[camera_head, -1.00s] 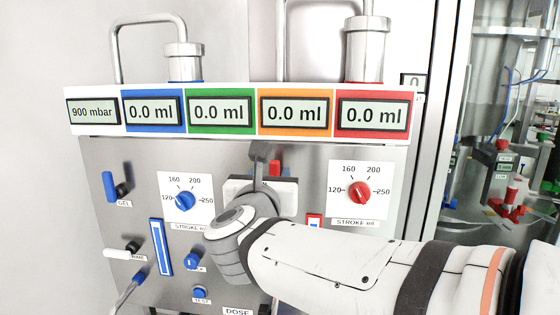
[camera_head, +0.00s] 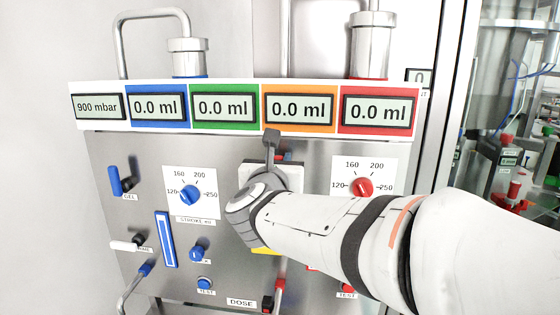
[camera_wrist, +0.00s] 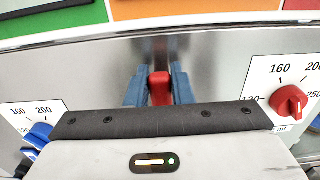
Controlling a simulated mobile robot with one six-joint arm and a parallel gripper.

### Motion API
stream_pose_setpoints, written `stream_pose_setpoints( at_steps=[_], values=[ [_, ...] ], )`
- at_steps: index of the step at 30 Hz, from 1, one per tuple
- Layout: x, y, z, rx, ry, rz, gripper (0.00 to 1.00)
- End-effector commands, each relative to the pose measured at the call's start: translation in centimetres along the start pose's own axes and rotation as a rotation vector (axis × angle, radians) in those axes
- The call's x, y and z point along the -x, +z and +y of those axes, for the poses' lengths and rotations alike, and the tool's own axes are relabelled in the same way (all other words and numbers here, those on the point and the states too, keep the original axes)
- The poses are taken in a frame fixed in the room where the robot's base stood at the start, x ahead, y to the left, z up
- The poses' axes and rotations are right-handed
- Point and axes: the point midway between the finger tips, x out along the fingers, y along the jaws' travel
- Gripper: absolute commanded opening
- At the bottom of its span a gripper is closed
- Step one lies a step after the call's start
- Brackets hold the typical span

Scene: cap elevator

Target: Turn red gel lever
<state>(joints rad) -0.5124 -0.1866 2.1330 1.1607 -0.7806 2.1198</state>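The red gel lever (camera_wrist: 160,88) shows in the wrist view, pointing up between the two blue-grey fingers of my gripper (camera_wrist: 160,85). One finger is on each side of it, with little or no gap. Whether they press on it cannot be told. In the head view my gripper (camera_head: 272,145) is at the panel's upper middle, below the display strip. There my wrist and gripper hide most of the lever.
The display strip (camera_head: 245,132) runs just above my gripper. A red stroke knob (camera_head: 362,187) is to the right and a blue stroke knob (camera_head: 190,195) to the left. A blue gel lever (camera_head: 115,181) is at the far left. My arm covers the panel's lower right.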

Motion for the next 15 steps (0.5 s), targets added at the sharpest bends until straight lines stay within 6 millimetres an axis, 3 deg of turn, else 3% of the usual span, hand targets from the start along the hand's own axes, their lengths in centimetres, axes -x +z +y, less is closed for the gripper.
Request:
stream_pose_setpoints(
  at_steps=[7, 8, 9, 15],
  values=[
    [0.0, 0.0, 0.0, 0.000, -0.001, 0.000, 0.00],
    [0.0, 0.0, 0.0, 0.000, -0.001, 0.000, 0.00],
    [-0.3, 0.1, -1.3, -0.001, -0.008, -0.001, 0.00],
    [0.0, -0.1, 0.0, 0.016, -0.001, 0.000, 0.00]
  ],
)
